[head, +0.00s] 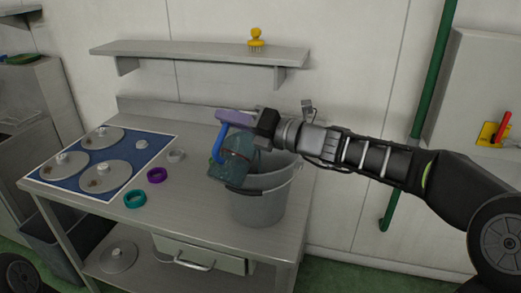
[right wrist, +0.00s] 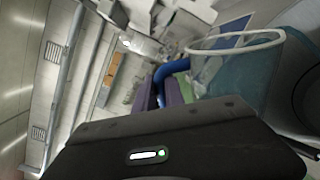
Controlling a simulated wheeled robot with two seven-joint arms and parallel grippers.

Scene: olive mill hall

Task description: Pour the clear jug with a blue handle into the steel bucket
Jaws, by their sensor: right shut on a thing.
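The clear jug (head: 236,154) with a blue handle (head: 220,138) is tilted over the left side of the steel bucket (head: 262,205). My right gripper (head: 222,122) is shut on the jug's handle, above the bucket. In the right wrist view the jug (right wrist: 215,72) shows its rim and clear wall, with the blue handle (right wrist: 172,72) at the gripper's jaws (right wrist: 172,92). The bucket stands upright on the steel table's right part. I cannot tell how much liquid is in the jug or the bucket. My left gripper is not in view.
The steel table (head: 190,205) also holds a blue mat (head: 72,172) with several round metal discs. A teal ring (head: 134,199), a purple ring (head: 156,175) and a pale ring (head: 176,156) lie between mat and bucket. A wall shelf (head: 200,50) with a yellow brush (head: 256,38) hangs behind.

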